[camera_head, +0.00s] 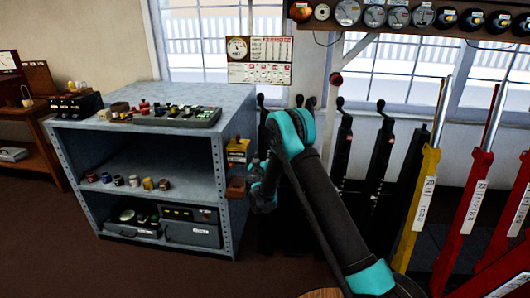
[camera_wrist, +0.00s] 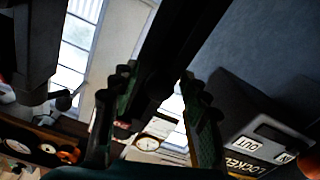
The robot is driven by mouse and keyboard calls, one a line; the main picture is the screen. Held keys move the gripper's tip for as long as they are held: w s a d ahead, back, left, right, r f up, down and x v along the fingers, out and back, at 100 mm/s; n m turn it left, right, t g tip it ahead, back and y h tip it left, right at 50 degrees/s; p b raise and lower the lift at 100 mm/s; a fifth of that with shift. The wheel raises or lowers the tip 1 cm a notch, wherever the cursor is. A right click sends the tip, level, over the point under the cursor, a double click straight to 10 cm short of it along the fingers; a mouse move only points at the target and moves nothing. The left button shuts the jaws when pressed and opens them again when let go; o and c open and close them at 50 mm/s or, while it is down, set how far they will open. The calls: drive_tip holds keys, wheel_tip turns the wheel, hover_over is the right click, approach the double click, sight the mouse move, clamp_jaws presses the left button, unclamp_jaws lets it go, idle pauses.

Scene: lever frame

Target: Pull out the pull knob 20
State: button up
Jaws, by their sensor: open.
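No label reading 20 is legible, so I cannot tell for certain which thing is pull knob 20. A dark round red knob (camera_head: 336,78) shows in front of the window in the head view. My gripper (camera_wrist: 160,112) is open in the wrist view, its green-padded fingers on either side of a long dark bar (camera_wrist: 182,42). Whether they touch the bar is unclear. In the head view my arm hides most of the gripper, beside the grey cabinet's right side.
The grey cabinet (camera_head: 80,148) stands left of my arm. A box marked LOCKED OUT (camera_wrist: 248,118) is close on the right in the wrist view. Black levers (camera_head: 380,150), a yellow lever (camera_head: 425,180) and red levers (camera_head: 475,190) crowd the right. Gauges (camera_head: 347,12) line a shelf above.

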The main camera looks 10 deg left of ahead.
drive_tip(key=shift+w, duration=0.4)
clamp_jaws()
